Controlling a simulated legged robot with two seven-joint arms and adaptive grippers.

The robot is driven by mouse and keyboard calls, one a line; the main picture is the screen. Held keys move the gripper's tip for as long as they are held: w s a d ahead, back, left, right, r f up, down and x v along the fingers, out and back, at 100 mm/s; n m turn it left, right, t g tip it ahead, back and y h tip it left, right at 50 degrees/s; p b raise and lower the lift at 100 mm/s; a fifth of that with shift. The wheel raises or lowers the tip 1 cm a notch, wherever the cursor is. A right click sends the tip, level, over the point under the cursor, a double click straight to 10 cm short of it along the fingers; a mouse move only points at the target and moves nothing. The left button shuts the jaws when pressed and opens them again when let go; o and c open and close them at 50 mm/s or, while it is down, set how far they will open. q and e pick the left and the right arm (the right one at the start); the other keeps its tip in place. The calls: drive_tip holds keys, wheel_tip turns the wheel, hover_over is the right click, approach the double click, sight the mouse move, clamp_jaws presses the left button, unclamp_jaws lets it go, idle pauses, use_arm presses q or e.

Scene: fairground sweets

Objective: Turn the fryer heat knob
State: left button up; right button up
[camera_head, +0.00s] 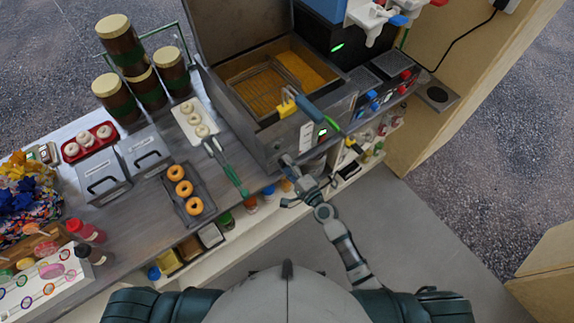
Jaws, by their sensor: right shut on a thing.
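The fryer (252,118) is a grey metal box on the counter at upper centre, with its lid raised at the back. Its open well holds golden oil and a wire basket (268,88) with a dark green and yellow handle. My right gripper (285,160) is at the lower front face of the fryer, shut on the heat knob, which the fingers mostly hide. A white panel (306,136) and a small green-lit display (322,133) sit on the front face right of the gripper. My left gripper is not in view.
Tongs (226,168) with green tips lie left of the fryer. A dark tray (190,205) of ring doughnuts and a white tray (188,122) are further left. A griddle (385,72) with coloured knobs stands to the right. Shelves with jars run below the counter.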

drive_tip(key=shift+d+f+m, duration=0.1)
drive_tip(key=shift+m, duration=0.2)
drive_tip(key=o, duration=1.1)
drive_tip(key=shift+w, duration=0.15)
drive_tip(key=shift+o, duration=0.2)
drive_tip(key=v, duration=1.2)
drive_tip(key=shift+f, duration=0.1)
